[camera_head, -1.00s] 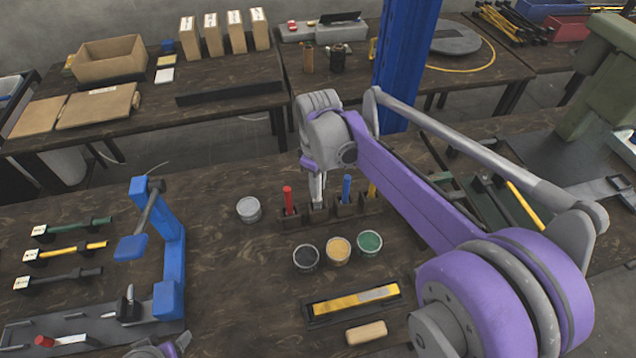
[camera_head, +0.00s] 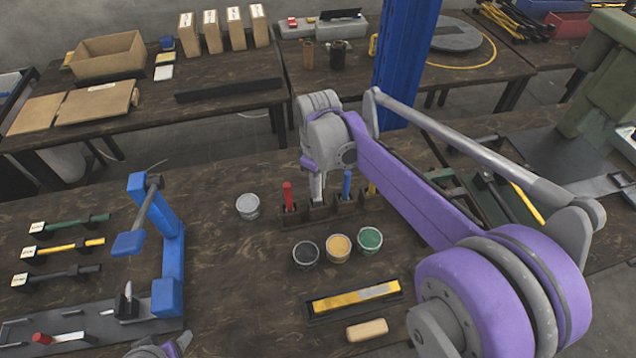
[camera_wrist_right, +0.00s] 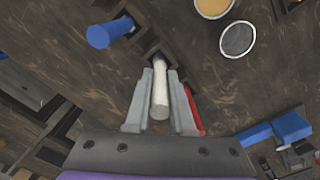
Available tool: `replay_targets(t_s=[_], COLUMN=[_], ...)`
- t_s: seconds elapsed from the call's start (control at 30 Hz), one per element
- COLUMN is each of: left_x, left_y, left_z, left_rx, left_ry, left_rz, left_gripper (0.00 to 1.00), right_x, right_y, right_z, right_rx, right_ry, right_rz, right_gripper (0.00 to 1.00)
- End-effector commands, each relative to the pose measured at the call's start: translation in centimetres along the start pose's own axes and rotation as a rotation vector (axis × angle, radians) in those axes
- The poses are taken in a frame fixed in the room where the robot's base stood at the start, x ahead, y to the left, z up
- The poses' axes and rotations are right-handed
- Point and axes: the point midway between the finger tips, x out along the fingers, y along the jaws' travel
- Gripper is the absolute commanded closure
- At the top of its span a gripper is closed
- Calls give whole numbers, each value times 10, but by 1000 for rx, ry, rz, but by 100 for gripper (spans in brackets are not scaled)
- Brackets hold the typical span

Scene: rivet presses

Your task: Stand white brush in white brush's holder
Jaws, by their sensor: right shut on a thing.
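The white brush (camera_wrist_right: 160,92) shows in the right wrist view between the two grey fingers of my right gripper (camera_wrist_right: 161,72). The gripper is shut on its handle. In the head view the right gripper (camera_head: 317,188) points down over the row of dark holders, between the red brush (camera_head: 288,196) and the blue brush (camera_head: 347,185). White brush's holder (camera_head: 319,212) is directly below it. In the wrist view the brush's far end meets the holder's opening; how deep it sits is hidden.
Three paint cans, black (camera_head: 306,254), yellow (camera_head: 339,248) and green (camera_head: 370,240), stand in front of the holders. A grey can (camera_head: 248,206) stands to their left. A blue press (camera_head: 168,250) is farther left. A tray (camera_head: 312,312) with a yellow bar lies in front.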

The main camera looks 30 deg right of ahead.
Motion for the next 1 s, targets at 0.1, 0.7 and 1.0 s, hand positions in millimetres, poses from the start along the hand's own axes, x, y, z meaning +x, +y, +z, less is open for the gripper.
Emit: replay_targets(t_s=[0.1, 0.7, 1.0], left_x=[2, 8, 10], left_y=[0, 0, 0], left_z=[1, 6, 8], left_rx=[0, 0, 0], left_ry=[-1, -4, -5], left_rz=[0, 0, 0], left_gripper=[31, 31, 31], right_x=[3, 15, 20], right_y=[0, 0, 0], right_z=[0, 0, 0], right_rx=[0, 0, 0], right_ry=[0, 0, 0], right_rz=[0, 0, 0], right_gripper=[100, 100, 100])
